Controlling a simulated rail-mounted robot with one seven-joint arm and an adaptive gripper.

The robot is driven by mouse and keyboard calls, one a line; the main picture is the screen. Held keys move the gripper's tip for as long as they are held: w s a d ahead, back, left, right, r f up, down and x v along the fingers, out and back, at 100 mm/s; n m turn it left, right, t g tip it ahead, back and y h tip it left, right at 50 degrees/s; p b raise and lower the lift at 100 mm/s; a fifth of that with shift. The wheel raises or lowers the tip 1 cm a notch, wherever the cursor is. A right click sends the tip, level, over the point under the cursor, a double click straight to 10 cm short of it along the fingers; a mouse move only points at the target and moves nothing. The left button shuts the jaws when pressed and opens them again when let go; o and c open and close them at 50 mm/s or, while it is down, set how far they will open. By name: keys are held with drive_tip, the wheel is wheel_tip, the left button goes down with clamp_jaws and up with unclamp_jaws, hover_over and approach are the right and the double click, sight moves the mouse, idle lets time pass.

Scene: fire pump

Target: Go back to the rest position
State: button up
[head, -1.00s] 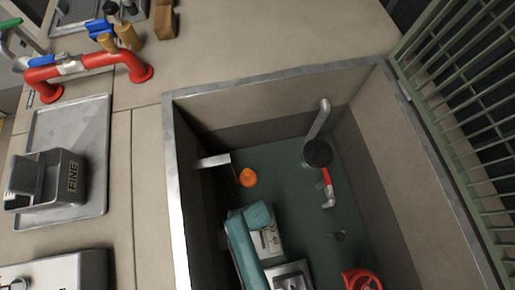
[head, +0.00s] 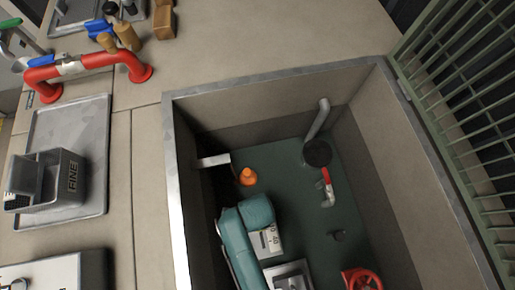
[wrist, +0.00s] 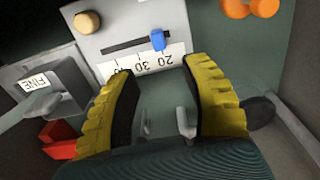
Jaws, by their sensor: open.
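My gripper (wrist: 162,105) shows in the wrist view with its two yellow, dark-lined fingers spread apart. It is open, with nothing between the fingertips. Beyond them is a light panel (wrist: 116,25) with a slot, a blue slider (wrist: 158,39), a tan knob (wrist: 87,22) and a white number scale (wrist: 146,63). In the head view my teal arm (head: 238,242) reaches down into the pit beside the white scale panel (head: 274,238); the fingers are hidden there.
The pit's metal rim (head: 178,190) surrounds my arm. Inside are an orange object (head: 248,177), a pipe with a red section (head: 328,180) and a red wheel (head: 361,279). A green grille (head: 465,120) stands at right. A tray (head: 88,130) lies at left.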

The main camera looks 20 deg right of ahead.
idle(0.4)
drive_tip(key=w+d+r+t+p, duration=0.1)
drive_tip(key=w+r+t+p, duration=0.25)
drive_tip(key=w+r, duration=0.55)
drive_tip(key=w+r+t+p, duration=0.2)
drive_tip(key=w+r+p, duration=0.25)
drive_tip(key=r, duration=0.75)
drive_tip(key=w+d+r+n+t+p, duration=0.1)
drive_tip(key=w+r+n+t, duration=0.25)
drive_tip(key=r, duration=0.95)
drive_tip(key=w+d+r+n+t+p, duration=0.15)
drive_tip(key=w+r+t, duration=0.3)
drive_tip(key=r, duration=0.95)
drive_tip(key=s+r+n+t, duration=0.35)
drive_tip(key=r+n, duration=0.25)
drive_tip(key=r, duration=0.5)
drive_tip(key=s+r+n+t, duration=0.3)
drive_tip(key=r+n+t, duration=0.3)
drive_tip(key=r, duration=0.5)
wheel_tip(320, 180, up, 38)
drive_tip(key=n+p, duration=0.1)
drive_tip(key=p, duration=3.7)
drive_tip(key=shift+d+f+g+p, duration=0.2)
drive_tip(key=shift+d+g+p, duration=0.15)
drive_tip(key=shift+d+g, duration=0.05)
